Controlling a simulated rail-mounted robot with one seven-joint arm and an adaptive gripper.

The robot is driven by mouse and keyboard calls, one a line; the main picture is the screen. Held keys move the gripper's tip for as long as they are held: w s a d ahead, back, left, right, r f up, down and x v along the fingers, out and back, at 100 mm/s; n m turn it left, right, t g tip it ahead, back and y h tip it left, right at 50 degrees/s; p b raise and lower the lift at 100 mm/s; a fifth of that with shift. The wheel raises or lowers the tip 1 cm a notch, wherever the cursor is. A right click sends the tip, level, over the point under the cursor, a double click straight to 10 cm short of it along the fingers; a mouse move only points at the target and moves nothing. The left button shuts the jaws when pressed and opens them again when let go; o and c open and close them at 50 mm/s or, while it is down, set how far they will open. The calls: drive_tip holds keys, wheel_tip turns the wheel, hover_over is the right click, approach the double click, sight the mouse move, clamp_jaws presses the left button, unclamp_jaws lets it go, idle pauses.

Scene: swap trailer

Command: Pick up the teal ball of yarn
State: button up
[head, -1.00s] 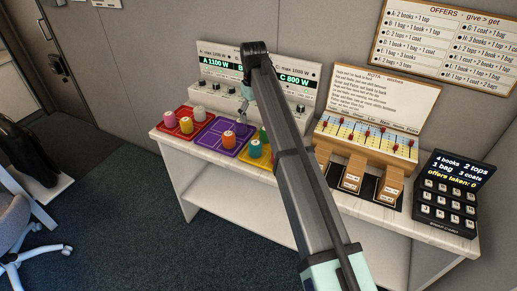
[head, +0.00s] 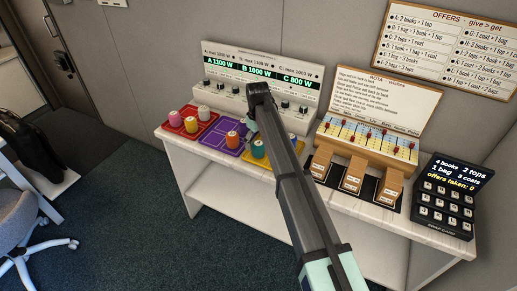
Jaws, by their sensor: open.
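My gripper (head: 248,134) hangs at the end of my dark arm, over the right part of the coloured mats on the white counter. It is open, small in the picture and largely hidden by the arm.
A red mat (head: 176,131) with several coloured pieces lies at the left. A power panel (head: 225,66) stands behind the mats. A rota board (head: 378,95) with wooden ramps and a black keypad (head: 445,205) fill the counter's right. An offers board (head: 450,48) hangs above.

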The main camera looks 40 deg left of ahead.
sight(258, 149)
drive_tip(key=f+p, duration=0.1)
drive_tip(key=f, duration=0.1)
drive_tip(key=f+p, duration=0.1)
drive_tip(key=f, duration=0.1)
drive_tip(key=shift+w+f, duration=0.2)
drive_tip(key=shift+f, duration=0.2)
drive_tip(key=shift+c, duration=0.4)
drive_tip(key=c, duration=1.2)
